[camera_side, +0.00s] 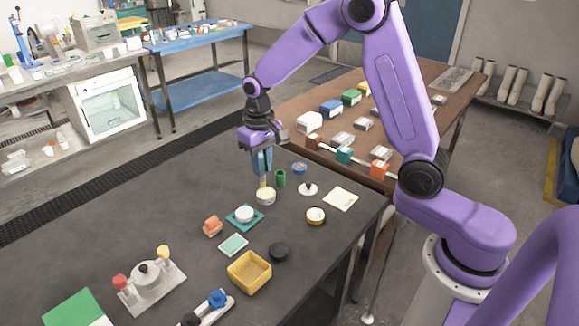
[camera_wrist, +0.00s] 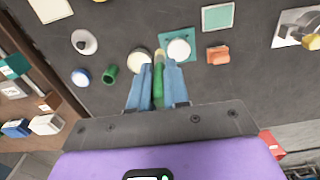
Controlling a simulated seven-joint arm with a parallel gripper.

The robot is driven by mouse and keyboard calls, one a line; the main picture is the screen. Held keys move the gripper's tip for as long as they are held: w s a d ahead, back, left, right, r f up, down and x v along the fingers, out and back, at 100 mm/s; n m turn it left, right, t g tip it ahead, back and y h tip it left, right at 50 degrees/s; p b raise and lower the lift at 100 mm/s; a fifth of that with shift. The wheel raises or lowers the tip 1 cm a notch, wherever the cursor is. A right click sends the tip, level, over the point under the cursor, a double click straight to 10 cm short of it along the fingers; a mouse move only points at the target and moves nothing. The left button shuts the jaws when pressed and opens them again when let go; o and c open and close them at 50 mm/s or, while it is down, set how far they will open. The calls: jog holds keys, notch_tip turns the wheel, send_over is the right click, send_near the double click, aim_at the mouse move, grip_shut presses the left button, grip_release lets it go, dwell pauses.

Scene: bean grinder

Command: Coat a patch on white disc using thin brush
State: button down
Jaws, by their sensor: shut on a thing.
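My gripper (camera_side: 262,163) is shut on a thin brush, whose green handle (camera_wrist: 158,88) shows between the blue fingers in the wrist view. The brush points down, and its pale tip (camera_side: 263,182) is at or just above a round cream pot (camera_side: 265,197). I cannot tell if they touch. In the wrist view the cream pot (camera_wrist: 139,61) lies just left of the brush tip. A white disc (camera_side: 245,213) sits on a teal square plate (camera_side: 232,220), left of and nearer than the pot. The white disc (camera_wrist: 179,50) is right of the brush in the wrist view.
A green cup (camera_side: 280,178) and blue round item (camera_side: 299,168) stand close beside the pot.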

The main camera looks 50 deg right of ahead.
jog(key=w+a+f, duration=0.1)
jog(key=w+a, duration=0.3)
jog(key=a, duration=0.2)
notch_tip(320, 180, down, 8)
jog(key=shift+w+f, duration=0.1)
jog(key=shift+w+d+f, duration=0.1)
jog(key=shift+d+f, duration=0.05)
jog(key=shift+d, duration=2.6)
jog(key=shift+a, duration=2.8)
jog(key=shift+w, duration=0.35)
jog(key=shift+d, duration=2.75)
jog(key=shift+a, duration=2.7)
jog(key=shift+a+r, duration=0.1)
jog(key=shift+r, duration=0.1)
notch_tip(320, 180, up, 8)
jog(key=shift+f, duration=0.15)
